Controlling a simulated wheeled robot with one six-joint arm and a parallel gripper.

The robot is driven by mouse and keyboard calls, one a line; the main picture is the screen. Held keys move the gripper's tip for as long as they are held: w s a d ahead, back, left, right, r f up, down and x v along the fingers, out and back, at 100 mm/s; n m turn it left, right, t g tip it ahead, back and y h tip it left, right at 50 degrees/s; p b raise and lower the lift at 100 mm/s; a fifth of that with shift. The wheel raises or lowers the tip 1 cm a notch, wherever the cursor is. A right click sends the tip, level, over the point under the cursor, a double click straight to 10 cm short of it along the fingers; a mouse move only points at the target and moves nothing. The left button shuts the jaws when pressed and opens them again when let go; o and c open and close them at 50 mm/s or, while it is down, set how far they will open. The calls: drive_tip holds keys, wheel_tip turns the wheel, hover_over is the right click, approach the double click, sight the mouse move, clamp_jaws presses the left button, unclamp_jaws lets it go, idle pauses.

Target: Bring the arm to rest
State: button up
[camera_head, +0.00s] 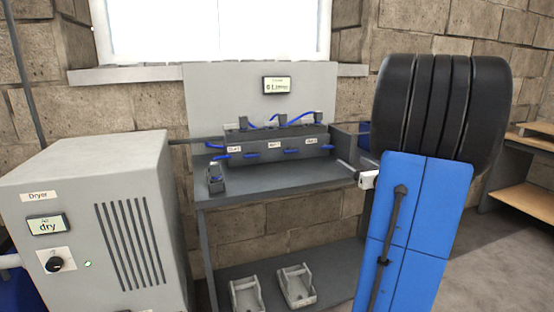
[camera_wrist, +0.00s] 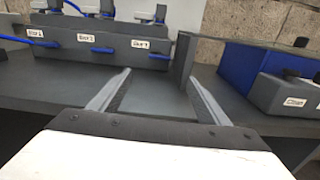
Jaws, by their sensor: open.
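My gripper (camera_wrist: 158,80) is open and empty in the wrist view. Its two grey fingers reach over the grey bench top (camera_wrist: 165,103), apart from each other, with nothing between them. In the head view my gripper (camera_head: 345,168) shows small at the right end of the bench (camera_head: 270,182), partly hidden by my raised arm (camera_head: 415,230). I cannot tell its exact height above the bench top.
A grey manifold block (camera_head: 265,145) with blue-handled valves stands at the back of the bench. A grey upright plate (camera_wrist: 184,65) and a blue box (camera_wrist: 240,60) stand close by. A dryer cabinet (camera_head: 80,220) is at left. Two grey trays (camera_head: 297,290) sit below.

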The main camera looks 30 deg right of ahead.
drive_tip(key=w+a+f+n+g+y, duration=0.15)
drive_tip(key=a+n+y, duration=0.45)
drive_tip(key=a, duration=0.8)
drive_tip(key=w+a+n+g+y, duration=0.1)
drive_tip(key=a+n+g+y, duration=0.15)
drive_tip(key=a+n, duration=0.8)
drive_tip(key=s+a+f+n+g+y, duration=0.1)
drive_tip(key=s+a+f+n+g, duration=0.2)
drive_tip(key=a, duration=0.6)
drive_tip(key=s+a+f+n+g+y, duration=0.15)
drive_tip(key=s+a, duration=0.25)
drive_tip(key=a, duration=0.4)
drive_tip(key=s+a+f+n+g+h, duration=0.1)
drive_tip(key=s+f+n+g+h, duration=0.1)
drive_tip(key=s+n, duration=0.7)
drive_tip(key=s+a+f+n+g+h, duration=0.1)
drive_tip(key=s+f+n+g+h, duration=0.1)
drive_tip(key=s+n, duration=0.6)
drive_tip(key=shift+s+a+f+n+h, duration=0.2)
drive_tip(key=shift+s+f+n+h, duration=0.35)
drive_tip(key=shift+h, duration=0.75)
drive_tip(key=shift+s+f, duration=0.15)
